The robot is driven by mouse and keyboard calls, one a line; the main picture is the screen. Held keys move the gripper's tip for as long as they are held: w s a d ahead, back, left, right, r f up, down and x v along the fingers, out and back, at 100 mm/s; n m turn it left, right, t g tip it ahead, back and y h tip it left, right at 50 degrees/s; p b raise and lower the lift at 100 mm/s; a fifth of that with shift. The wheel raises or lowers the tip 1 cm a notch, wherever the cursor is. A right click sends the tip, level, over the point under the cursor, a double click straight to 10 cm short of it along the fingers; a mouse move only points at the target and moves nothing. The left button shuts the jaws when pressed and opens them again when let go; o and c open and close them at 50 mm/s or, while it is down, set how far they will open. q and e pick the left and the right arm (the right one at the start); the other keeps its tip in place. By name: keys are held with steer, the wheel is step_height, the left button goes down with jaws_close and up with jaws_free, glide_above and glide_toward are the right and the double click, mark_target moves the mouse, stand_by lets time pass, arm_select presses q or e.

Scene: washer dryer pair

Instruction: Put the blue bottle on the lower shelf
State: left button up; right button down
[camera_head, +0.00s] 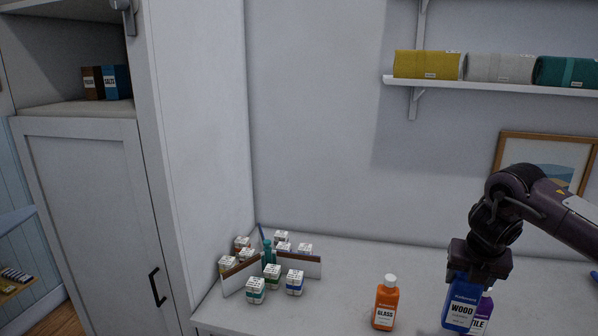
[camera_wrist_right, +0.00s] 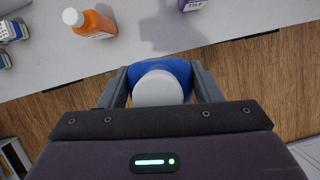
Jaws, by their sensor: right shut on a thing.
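My left gripper is not in view.
On the counter (camera_head: 345,262), an orange bottle (camera_head: 385,307) stands left of the blue one and a purple bottle (camera_head: 483,312) is partly behind it. Several small boxes (camera_head: 272,275) are grouped around low dividers at left. Rolled towels (camera_head: 428,65) fill the shelf's visible part.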

steer(key=s+a+f+m+g+h+b, duration=0.2)
steer(key=s+a+f+m+g+b, duration=0.55)
steer(key=s+a+f+m, duration=1.05)
steer(key=s+m+y+b, duration=0.1)
steer(key=m, duration=0.3)
steer(key=s+f+m+y+b, duration=0.1)
steer(key=s+m, duration=0.1)
steer(key=m, duration=0.3)
steer(key=s+m+g+y+b, duration=0.1)
steer(key=s+m, duration=0.1)
steer(key=m, duration=0.2)
steer(key=shift+d+f+y+b, duration=0.3)
steer(key=shift+d+y, duration=0.1)
